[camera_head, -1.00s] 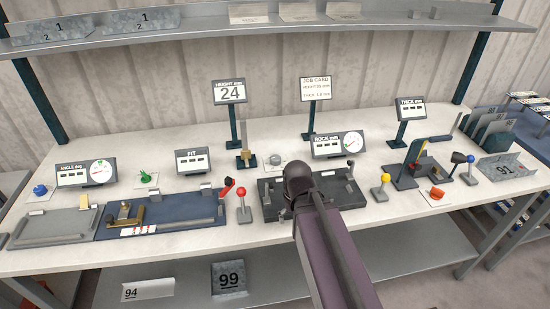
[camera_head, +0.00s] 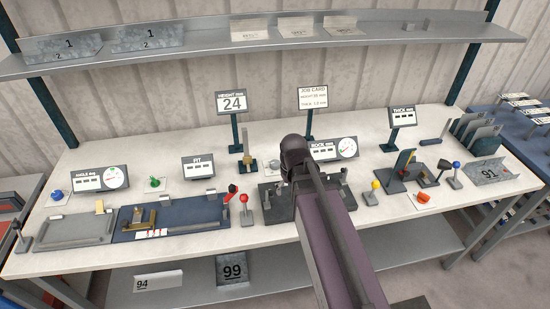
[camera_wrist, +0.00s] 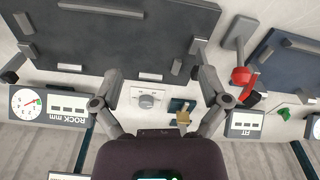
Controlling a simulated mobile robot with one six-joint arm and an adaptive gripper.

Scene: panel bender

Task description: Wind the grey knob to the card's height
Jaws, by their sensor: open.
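The grey knob (camera_wrist: 147,101) sits on a white plate in the wrist view, between the spread fingers of my gripper (camera_wrist: 160,84), nearer the left finger. My gripper is open and empty, and I see no finger touching the knob. In the head view the knob (camera_head: 274,164) shows just left of my wrist, which hides my fingers. The height display (camera_head: 232,102) on a post reads 24. The job card (camera_head: 312,98) stands to its right with a height line and a thickness line; its height figure is too small to read surely.
A brass block on a dark base (camera_wrist: 183,117) stands close to the knob, near my right finger. The dark rock plate (camera_wrist: 115,35) lies beside the knob. A red-balled lever (camera_wrist: 240,75) stands further right. The rock display (camera_head: 333,149) is behind my wrist.

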